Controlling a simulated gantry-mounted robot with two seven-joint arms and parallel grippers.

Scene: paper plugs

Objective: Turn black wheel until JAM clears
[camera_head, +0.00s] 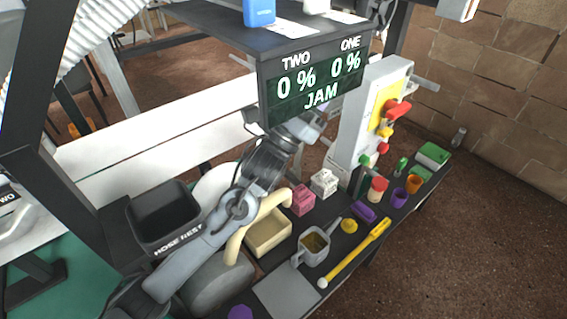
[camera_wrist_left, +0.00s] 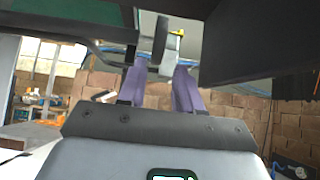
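The display (camera_head: 315,85) in the head view reads TWO 0 %, ONE 0 % and JAM. My left gripper (camera_head: 318,116) is just below the display, partly hidden by it. In the left wrist view its two purple fingers (camera_wrist_left: 161,66) are spread apart. A dark, thin, upright disc, probably the black wheel (camera_wrist_left: 160,40), shows edge-on just beyond and between the fingertips. I cannot tell whether the fingers touch it. I cannot make out the wheel in the head view. My right gripper is not in view.
A pale machine panel (camera_head: 350,130) with red and yellow parts stands right of the gripper. Below it, the dark bench holds a pink block (camera_head: 302,200), a white block (camera_head: 324,182), a grey jug (camera_head: 312,246) and a yellow stick (camera_head: 355,252). A black bin (camera_head: 160,215) stands at left.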

